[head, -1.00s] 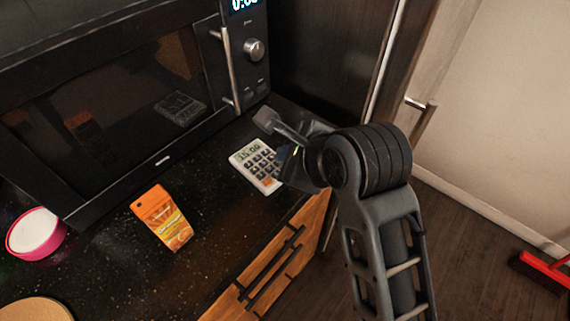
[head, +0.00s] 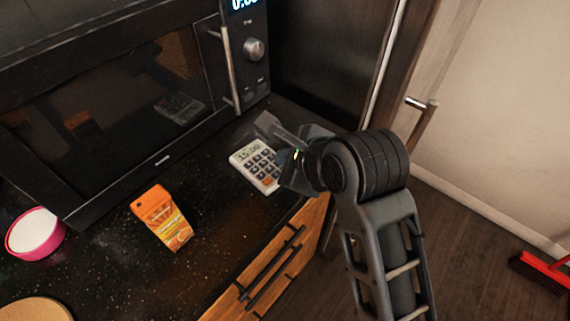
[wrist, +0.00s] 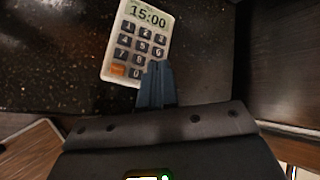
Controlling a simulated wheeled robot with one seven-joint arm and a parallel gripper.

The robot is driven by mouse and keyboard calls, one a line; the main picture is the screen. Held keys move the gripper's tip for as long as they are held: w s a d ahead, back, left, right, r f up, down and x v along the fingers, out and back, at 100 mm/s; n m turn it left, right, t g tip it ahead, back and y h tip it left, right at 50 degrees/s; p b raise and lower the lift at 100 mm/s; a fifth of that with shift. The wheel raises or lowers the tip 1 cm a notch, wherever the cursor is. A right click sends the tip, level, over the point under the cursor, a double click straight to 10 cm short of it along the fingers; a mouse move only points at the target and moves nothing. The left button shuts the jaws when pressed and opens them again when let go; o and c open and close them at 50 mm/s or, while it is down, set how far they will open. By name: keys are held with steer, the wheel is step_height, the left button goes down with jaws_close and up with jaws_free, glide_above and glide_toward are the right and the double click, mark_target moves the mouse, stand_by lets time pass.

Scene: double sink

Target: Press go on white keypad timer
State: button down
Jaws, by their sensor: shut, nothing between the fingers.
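The white keypad timer (head: 247,157) lies on the dark speckled counter in front of the microwave, its display reading 15:00. It has rows of dark number keys and one orange key at its lower left corner. In the wrist view the timer (wrist: 121,40) is at the top centre, with the orange key (wrist: 118,70) in sight. My gripper (wrist: 156,68) is shut and empty, its fingertips over the lower right keys in that view. I cannot tell whether they touch. In the head view my gripper is just right of the timer and hides part of its right side.
A black microwave (head: 100,110) stands behind the timer. An orange carton (head: 163,218) and a pink-rimmed white bowl (head: 36,233) are on the counter to the left. The counter's front edge with wooden drawers (head: 285,255) is close below my gripper.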

steer(key=shift+f, duration=0.25)
steer(key=shift+r, duration=0.15)
steer(key=shift+r+p, duration=0.6)
steer(key=shift+p, duration=0.2)
step_height(320, 180, up, 3)
steer(key=p, duration=0.2)
steer(key=shift+f+p, duration=0.15)
steer(key=shift+p, duration=0.2)
steer(key=shift+r, duration=1.15)
